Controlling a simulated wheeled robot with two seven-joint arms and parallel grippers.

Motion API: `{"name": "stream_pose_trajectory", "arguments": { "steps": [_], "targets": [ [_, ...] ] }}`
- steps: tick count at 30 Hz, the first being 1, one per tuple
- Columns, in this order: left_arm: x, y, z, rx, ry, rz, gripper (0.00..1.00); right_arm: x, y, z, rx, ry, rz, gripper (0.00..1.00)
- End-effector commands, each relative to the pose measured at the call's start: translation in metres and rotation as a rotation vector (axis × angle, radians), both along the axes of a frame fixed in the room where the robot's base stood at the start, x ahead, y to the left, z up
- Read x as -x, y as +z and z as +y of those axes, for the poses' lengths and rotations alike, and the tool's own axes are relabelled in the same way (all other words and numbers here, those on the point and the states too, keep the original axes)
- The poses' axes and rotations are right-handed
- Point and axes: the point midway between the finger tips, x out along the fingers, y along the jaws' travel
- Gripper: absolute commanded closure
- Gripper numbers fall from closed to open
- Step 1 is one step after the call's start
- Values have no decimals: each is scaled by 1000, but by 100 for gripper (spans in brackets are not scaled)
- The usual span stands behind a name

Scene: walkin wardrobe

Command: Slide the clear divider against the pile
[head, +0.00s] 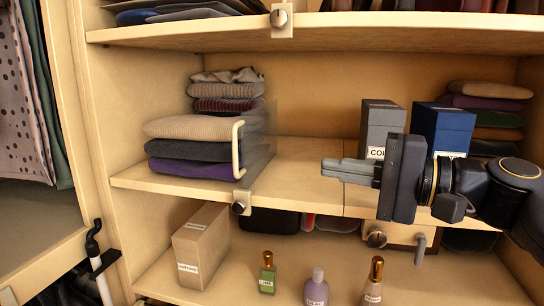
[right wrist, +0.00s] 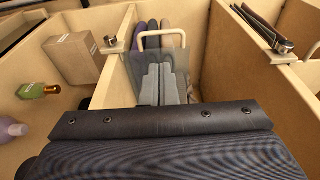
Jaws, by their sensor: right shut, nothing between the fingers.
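The clear divider (head: 259,140) stands upright on the middle shelf, with a cream looped handle (head: 236,150) at its front edge. The pile of folded clothes (head: 190,149) lies to its left. The divider's front edge is close beside the pile; I cannot tell whether they touch. My right gripper (head: 345,171) is shut and empty, to the right of the divider, its fingers pointing left at it with a visible gap. In the right wrist view the divider (right wrist: 172,62) stands beyond the grey fingertips (right wrist: 160,80), with the pile (right wrist: 172,35) behind it. My left gripper is not in view.
Grey (head: 382,122) and blue (head: 441,128) boxes stand on the shelf behind my right gripper. Another folded pile (head: 490,105) is at the far right. A beige box (head: 201,245) and several bottles stand below. The shelf is bare between divider and gripper.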

Motion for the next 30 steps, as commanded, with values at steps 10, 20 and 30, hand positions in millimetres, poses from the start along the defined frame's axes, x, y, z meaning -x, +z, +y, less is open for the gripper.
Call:
{"name": "stream_pose_trajectory", "arguments": {
  "steps": [10,20,30],
  "targets": [
    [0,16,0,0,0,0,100,-27,2,51,-2,9,5,100],
    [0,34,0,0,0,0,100,-57,2,106,-1,9,3,100],
    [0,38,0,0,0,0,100,-67,-1,122,0,5,1,100]
  ]
}}
